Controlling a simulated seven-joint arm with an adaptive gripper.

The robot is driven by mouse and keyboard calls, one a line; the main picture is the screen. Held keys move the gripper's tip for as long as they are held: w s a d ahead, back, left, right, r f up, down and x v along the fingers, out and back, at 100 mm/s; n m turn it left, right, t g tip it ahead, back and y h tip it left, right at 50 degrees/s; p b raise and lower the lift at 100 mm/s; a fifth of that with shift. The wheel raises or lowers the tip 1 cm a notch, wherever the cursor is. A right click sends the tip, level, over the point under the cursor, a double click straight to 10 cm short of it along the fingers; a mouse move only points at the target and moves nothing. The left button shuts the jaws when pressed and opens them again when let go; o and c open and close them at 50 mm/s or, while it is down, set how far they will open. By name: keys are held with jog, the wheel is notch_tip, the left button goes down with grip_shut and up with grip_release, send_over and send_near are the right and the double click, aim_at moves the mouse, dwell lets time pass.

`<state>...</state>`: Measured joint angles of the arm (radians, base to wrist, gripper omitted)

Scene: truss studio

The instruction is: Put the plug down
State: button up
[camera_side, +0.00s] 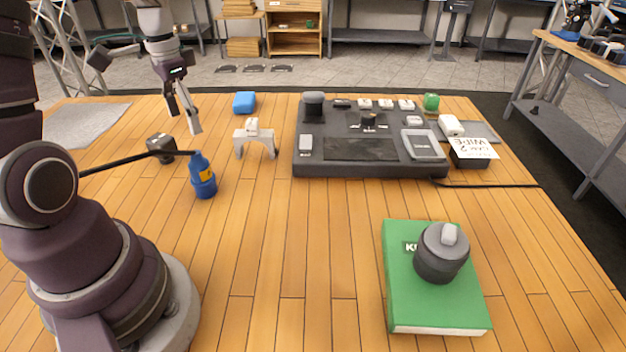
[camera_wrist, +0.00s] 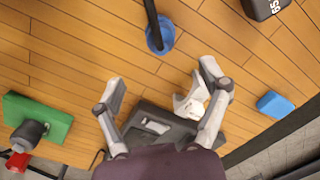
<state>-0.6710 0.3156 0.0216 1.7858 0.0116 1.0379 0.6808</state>
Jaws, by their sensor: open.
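My gripper (camera_side: 184,117) is open and empty, above the left part of the table. Both fingers also show spread apart in the wrist view (camera_wrist: 163,82). A small white block (camera_side: 253,126), which may be the plug, sits on top of a light grey bridge-shaped stand (camera_side: 241,136), to the right of my gripper. The stand also shows beside the right finger in the wrist view (camera_wrist: 185,106). I cannot tell for sure which thing is the plug.
A blue bottle (camera_side: 202,178) with a long black rod, a dark box (camera_side: 160,147) and a blue block (camera_side: 244,102) are nearby. A dark board (camera_side: 300,168) with several parts stands right. A green book (camera_side: 405,305) bears a grey pot (camera_side: 440,262). The front middle is clear.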

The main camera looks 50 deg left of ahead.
jog(key=s+d+r+t, duration=0.1)
jog(key=d+r+t, duration=0.1)
jog(key=d, duration=0.6)
jog(key=s+d+r+t, duration=0.2)
jog(key=d+r+t, duration=0.1)
jog(key=d, duration=0.5)
jog(key=shift+s+d+r+t, duration=0.15)
jog(key=shift+r+t, duration=0.15)
jog(key=shift+r, duration=0.55)
